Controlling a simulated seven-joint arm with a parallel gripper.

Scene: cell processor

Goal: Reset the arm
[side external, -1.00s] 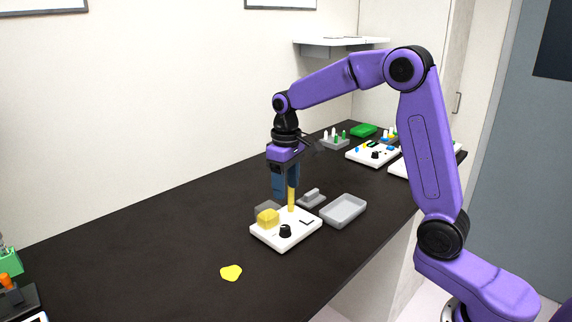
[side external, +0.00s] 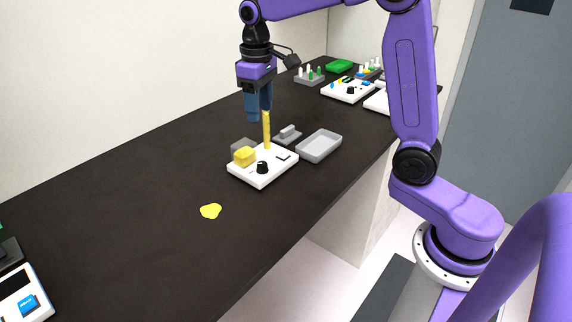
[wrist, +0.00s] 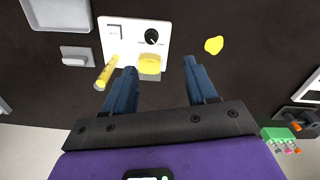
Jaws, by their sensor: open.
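My gripper (side external: 259,114) is open and empty, pointing down above the white device (side external: 282,168). Its two blue fingers show wide apart in the wrist view (wrist: 160,66). A yellow rod (side external: 267,130) stands upright on the device, close to the fingers in the side view. In the wrist view the rod (wrist: 106,72) lies just outside the left finger. A yellow block (side external: 244,157) sits on the device near a black knob (side external: 262,167); the block (wrist: 149,65) appears between the fingers in the wrist view.
A grey tray (side external: 319,146) and a small grey holder (side external: 287,134) stand beside the device. A yellow flat patch (side external: 210,211) lies on the dark table. More devices and racks (side external: 309,75) stand at the far end. The table's left part is mostly clear.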

